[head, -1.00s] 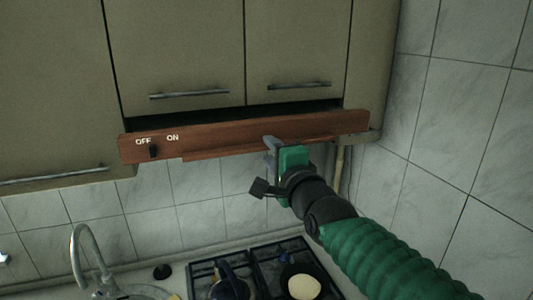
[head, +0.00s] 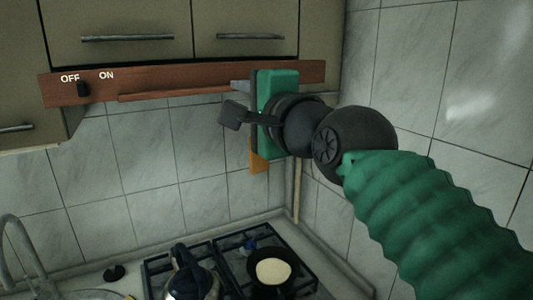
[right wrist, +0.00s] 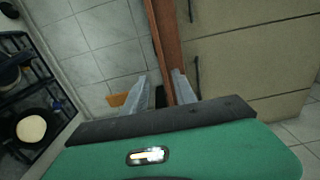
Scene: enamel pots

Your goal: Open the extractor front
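The extractor front (head: 180,80) is a long brown wooden panel under the upper cabinets, marked OFF and ON, with a black switch (head: 83,88) at its left end. A thin lip runs along its lower edge. My right gripper (head: 240,86) is at the right part of the panel, partly hiding it. In the right wrist view its two grey fingers (right wrist: 161,82) are apart, with the wooden panel (right wrist: 163,40) running between them and some gap on the left side. Whether a finger touches it is unclear. My left gripper is in neither view.
Cabinet doors with bar handles (head: 128,38) are directly above the panel. Below are a stove with a dark kettle (head: 190,275) and a pan holding a pale round thing (head: 273,271), and a tap (head: 22,245). A tiled wall (head: 440,110) stands close at right.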

